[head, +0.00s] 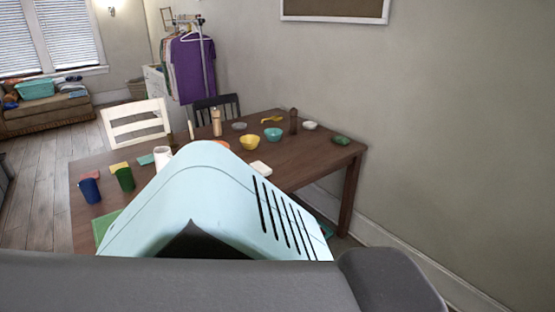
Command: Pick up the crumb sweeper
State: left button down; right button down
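I cannot pick out the crumb sweeper for sure. A small dark green object (341,140) lies at the right corner of the brown wooden table (312,159), and a yellow object (272,119) lies near its back edge. Both are too small to identify. Neither of my grippers is in view. Large pale blue and grey parts, which look like my own body, fill the lower middle and hide the near part of the table.
The table holds a blue cup (90,190), a green cup (124,179), a yellow bowl (250,142), a teal bowl (273,134) and a brown bottle (294,121). A white chair (137,122) and a dark chair (216,107) stand behind it. A wall is close on the right.

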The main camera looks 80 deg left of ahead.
aim_at(262, 170)
jog(key=u, duration=2.7)
